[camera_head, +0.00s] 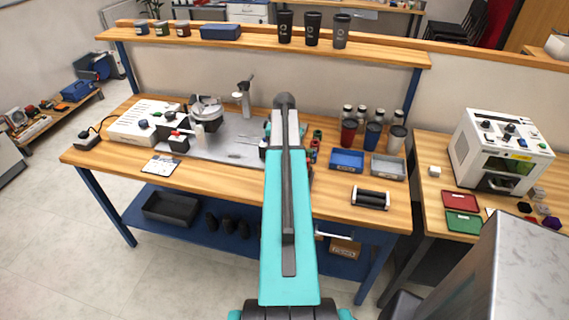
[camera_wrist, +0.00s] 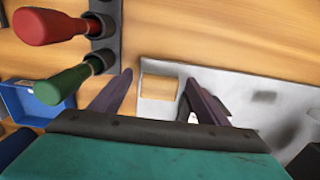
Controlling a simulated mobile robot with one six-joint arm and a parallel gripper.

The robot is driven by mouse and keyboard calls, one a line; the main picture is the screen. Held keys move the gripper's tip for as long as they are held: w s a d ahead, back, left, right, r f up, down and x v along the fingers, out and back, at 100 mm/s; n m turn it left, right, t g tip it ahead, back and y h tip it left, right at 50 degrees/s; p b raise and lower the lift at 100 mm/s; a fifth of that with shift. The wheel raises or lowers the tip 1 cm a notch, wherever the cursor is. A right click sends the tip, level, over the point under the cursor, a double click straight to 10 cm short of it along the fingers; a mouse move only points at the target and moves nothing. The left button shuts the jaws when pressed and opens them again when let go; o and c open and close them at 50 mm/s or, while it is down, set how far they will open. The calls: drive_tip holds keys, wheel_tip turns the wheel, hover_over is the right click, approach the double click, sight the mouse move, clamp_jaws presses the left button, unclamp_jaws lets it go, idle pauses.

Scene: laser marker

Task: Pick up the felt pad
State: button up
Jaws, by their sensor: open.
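A small tan, square-edged piece (camera_wrist: 160,87) lies at the edge of the grey metal plate (camera_wrist: 245,88) in the wrist view. It looks like the felt pad, though its material is hard to tell. My gripper (camera_wrist: 158,76) is open, with its two dark fingers apart on either side of the tan piece in the picture. Nothing is held between them. I cannot tell the height of the fingers above it. In the head view my arm hides the gripper and the pad; the grey plate (camera_head: 232,128) shows to the left of the arm.
A red-handled tool (camera_wrist: 45,26) and a green-handled tool (camera_wrist: 65,83) stand in a dark rack (camera_wrist: 103,30) close to the left finger. A blue tray (camera_head: 347,160), grey tray (camera_head: 388,167) and black roller (camera_head: 370,198) are right of my arm. A white box (camera_head: 145,120) stands left.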

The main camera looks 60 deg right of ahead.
drive_tip(key=c, duration=1.1)
drive_tip(key=shift+r, duration=0.1)
drive_tip(key=shift+r+b, duration=1.25)
drive_tip(key=shift+r, duration=3.65)
